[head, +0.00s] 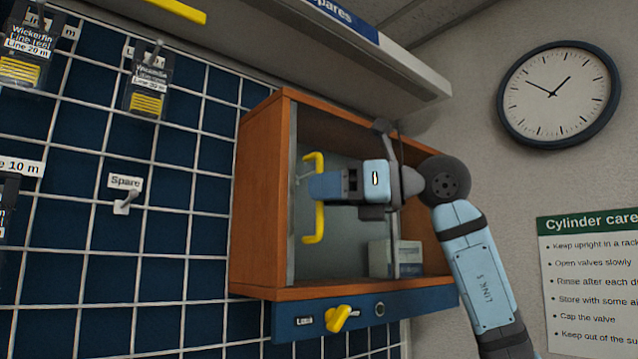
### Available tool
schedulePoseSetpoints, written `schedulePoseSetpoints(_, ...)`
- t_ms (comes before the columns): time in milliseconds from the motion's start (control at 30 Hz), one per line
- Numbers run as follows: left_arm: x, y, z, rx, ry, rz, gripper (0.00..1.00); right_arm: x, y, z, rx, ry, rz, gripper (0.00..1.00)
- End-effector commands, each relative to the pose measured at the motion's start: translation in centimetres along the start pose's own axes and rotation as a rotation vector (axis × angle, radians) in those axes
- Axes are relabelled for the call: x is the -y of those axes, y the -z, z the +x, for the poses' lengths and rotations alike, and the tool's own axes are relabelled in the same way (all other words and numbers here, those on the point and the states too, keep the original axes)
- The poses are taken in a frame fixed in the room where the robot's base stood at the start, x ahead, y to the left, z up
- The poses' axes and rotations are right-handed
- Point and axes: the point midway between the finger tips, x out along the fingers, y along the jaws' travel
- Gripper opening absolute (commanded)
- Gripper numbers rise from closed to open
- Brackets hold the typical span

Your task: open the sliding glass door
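The wooden cabinet (262,190) hangs on the wall grid with its front facing me. A greyish glass door pane (345,245) covers the left part of its front, with a vertical edge near the middle. A yellow bar handle (313,235) stands upright near the pane's left side. My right gripper (315,186) reaches in from the right, its blue fingers at the middle of the handle and hiding that part. I cannot tell whether the fingers are closed around the bar. My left gripper is not in view.
A pale carton (395,258) stands inside the cabinet at lower right. A blue panel (415,302) below carries a yellow key or knob (338,318). A shelf (400,65) overhangs above. Tagged packets (148,90) hang at left; a clock (558,95) is at right.

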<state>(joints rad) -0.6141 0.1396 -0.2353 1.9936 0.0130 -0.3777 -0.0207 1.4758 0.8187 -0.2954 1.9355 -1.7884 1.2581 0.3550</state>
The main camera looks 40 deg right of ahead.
Motion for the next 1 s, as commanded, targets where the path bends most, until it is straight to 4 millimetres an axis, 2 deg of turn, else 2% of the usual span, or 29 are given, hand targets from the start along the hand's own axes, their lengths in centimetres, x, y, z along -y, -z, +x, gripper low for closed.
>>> schedulePoseSetpoints(167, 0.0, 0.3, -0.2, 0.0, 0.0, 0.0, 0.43, 0.0, 0.0, 1.3, -0.001, -0.001, 0.001, 0.37)
schedulePoseSetpoints(433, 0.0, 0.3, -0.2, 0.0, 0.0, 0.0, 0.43, 0.0, 0.1, 1.4, 0.0, 0.0, 0.0, 0.37)
schedulePoseSetpoints(467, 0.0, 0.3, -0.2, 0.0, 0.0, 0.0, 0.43, 0.0, 0.1, 1.4, 0.0, 0.0, 0.0, 0.34)
schedulePoseSetpoints(600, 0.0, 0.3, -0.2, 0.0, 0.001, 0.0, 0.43, 0.0, 0.1, 1.4, 0.0, 0.0, 0.0, 0.02)
schedulePoseSetpoints(633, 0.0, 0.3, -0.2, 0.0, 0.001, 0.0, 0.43, 0.0, 0.1, 1.4, 0.0, 0.0, 0.0, 0.0)
schedulePoseSetpoints(867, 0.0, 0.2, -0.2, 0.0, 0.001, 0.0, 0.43, 0.1, 0.1, 1.3, -0.001, 0.0, 0.001, 0.0)
schedulePoseSetpoints(1000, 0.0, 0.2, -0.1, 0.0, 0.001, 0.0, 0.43, 1.3, 0.1, 0.6, -0.001, 0.004, 0.001, 0.0)
